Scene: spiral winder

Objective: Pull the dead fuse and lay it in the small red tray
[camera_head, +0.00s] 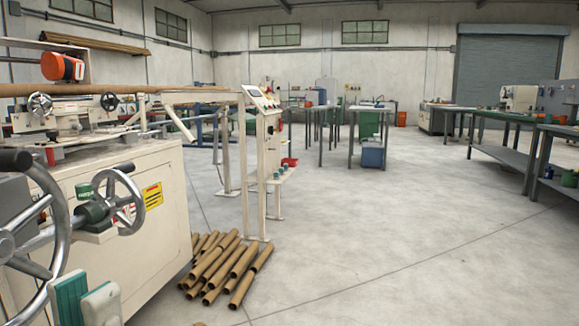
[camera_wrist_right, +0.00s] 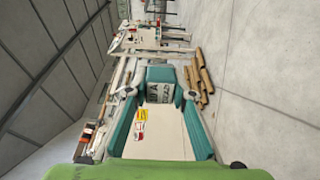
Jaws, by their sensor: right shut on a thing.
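A small red tray (camera_head: 289,162) sits on a shelf beside the cream control cabinet (camera_head: 268,145) in the head view. I cannot make out the fuse on the cabinet at this distance. What this block is cannot be told.
The cream winder (camera_head: 150,240) with chrome handwheels (camera_head: 127,203) fills the left. A pile of cardboard tubes (camera_head: 228,268) lies on the floor before the cabinet. Workbenches (camera_head: 505,155) stand at the right and back. The middle floor (camera_head: 400,240) is clear.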

